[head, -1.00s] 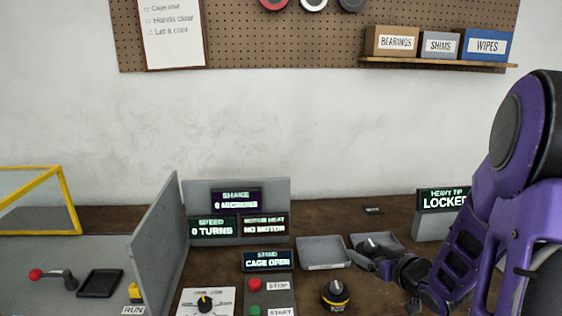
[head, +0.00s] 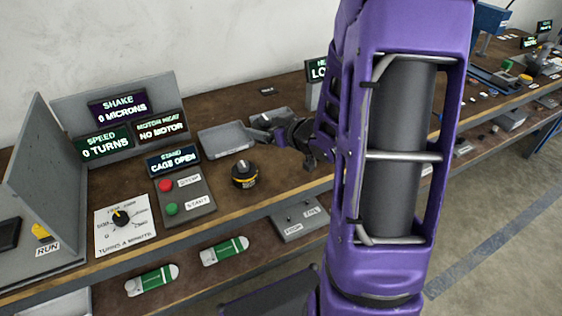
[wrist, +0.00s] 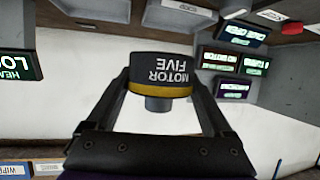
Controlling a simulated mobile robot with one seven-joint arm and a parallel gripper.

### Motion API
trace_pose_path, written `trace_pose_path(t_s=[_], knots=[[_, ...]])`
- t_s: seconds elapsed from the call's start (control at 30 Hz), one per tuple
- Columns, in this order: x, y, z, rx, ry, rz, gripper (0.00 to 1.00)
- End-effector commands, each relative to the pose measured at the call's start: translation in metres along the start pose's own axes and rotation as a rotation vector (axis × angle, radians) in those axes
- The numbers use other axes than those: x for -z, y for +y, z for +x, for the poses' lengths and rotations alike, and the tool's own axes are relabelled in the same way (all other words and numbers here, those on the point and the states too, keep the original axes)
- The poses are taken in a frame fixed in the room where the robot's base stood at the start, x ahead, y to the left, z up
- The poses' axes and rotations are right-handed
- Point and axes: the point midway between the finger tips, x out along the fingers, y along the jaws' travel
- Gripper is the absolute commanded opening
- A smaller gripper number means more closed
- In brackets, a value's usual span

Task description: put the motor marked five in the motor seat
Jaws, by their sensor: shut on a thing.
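In the wrist view, my gripper (wrist: 162,82) is shut on the motor marked five (wrist: 160,70). The motor is a black cylinder with a yellow band and a short grey stub; its lettering, MOTOR FIVE, reads upside down, and one finger grips each side. In the head view, my gripper (head: 272,128) is near the right-hand grey tray, and the held piece is too small and dark there to read. I cannot make out a motor seat in either view.
A round black piece with a yellow band (head: 245,174) stands near the bench's front edge. Left of it are the START and STOP panel (head: 185,204) and a dial (head: 122,218). An empty grey tray (head: 227,138) lies behind. My purple arm hides the bench's middle.

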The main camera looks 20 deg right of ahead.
Motion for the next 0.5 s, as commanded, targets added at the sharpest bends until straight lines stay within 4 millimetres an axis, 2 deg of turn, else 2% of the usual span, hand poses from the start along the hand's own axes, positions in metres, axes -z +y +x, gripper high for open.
trace_pose_path(t_s=[0.03, 0.2, 0.5], knots=[[-0.005, 0.014, -0.004, -0.011, 0.001, 0.006, 0.00], [-0.018, 0.038, -0.013, -0.016, 0.001, 0.012, 0.00], [-0.021, 0.043, -0.015, -0.016, 0.002, 0.013, 0.00]])
